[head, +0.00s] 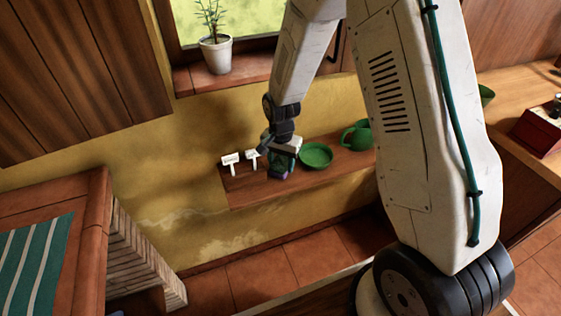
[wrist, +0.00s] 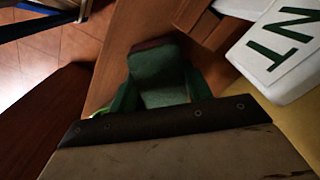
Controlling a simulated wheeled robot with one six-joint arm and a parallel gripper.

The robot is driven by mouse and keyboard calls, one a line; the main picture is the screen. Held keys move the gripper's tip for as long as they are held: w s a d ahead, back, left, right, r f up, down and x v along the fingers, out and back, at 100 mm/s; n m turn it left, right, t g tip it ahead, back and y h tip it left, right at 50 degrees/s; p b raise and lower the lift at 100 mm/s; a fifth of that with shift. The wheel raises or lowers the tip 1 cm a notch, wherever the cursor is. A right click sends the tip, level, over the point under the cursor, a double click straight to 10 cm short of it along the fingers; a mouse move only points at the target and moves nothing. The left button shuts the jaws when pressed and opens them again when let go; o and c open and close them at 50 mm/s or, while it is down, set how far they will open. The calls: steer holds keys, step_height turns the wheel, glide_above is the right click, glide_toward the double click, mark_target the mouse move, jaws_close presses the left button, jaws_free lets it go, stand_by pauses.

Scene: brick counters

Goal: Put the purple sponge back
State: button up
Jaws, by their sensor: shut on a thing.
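My gripper (head: 280,163) is shut on the purple sponge (head: 278,176) over the left part of a wooden wall shelf (head: 243,193). Only a small purple part shows below the fingers in the head view. I cannot tell whether it touches the shelf. In the wrist view a green block with a dark reddish far edge, seemingly the sponge (wrist: 159,76), sits between the green fingers of my gripper (wrist: 160,92). Two small white signs, one on the left (head: 231,160) and one on the right (head: 252,155), stand just left of my gripper; their full text is unreadable.
A green bowl (head: 316,155) stands on the shelf close to the right of my gripper. A green mug or jug (head: 357,135) is farther right. The yellow wall (head: 190,150) is behind the shelf. A potted plant (head: 216,52) stands on the windowsill above.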

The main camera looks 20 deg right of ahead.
steer(key=shift+f, duration=0.35)
steer(key=o, duration=1)
